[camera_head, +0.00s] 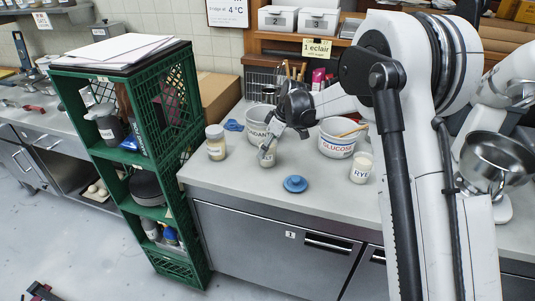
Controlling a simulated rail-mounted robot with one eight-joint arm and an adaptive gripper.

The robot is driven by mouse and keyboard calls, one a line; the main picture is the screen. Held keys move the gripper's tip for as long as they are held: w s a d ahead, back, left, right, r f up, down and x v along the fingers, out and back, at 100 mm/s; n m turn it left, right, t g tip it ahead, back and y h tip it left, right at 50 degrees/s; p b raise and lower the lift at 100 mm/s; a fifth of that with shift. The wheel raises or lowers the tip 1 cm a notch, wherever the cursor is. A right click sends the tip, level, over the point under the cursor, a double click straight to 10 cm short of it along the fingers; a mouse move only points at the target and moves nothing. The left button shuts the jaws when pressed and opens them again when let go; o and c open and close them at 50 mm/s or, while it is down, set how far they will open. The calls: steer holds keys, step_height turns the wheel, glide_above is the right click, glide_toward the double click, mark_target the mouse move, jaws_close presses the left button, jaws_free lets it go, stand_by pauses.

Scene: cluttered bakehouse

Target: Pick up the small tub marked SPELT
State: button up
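A small pale tub (267,159) stands on the grey worktop, left of centre; I cannot read its label. My gripper (267,148) reaches down at this tub, its fingertips at the tub's upper part. The fingers are too small to show whether they are closed on it. Another small tub (361,168), marked RYE, stands farther right, close to my arm. A taller jar with a pale lid (216,143) stands to the left; its label is not readable. I can read SPELT on none of them.
A white bucket (257,117) and another marked GLUCOSE (337,142) stand behind my gripper. A blue lid (295,184) lies near the front edge. A green crate shelf (140,150) stands left of the worktop. A steel mixer bowl (495,160) is at the right.

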steer(key=x, duration=0.2)
steer(key=shift+a+f, duration=0.2)
steer(key=shift+f, duration=0.2)
steer(key=c, duration=1.5)
steer(key=shift+r, duration=0.1)
steer(key=shift+c, duration=0.2)
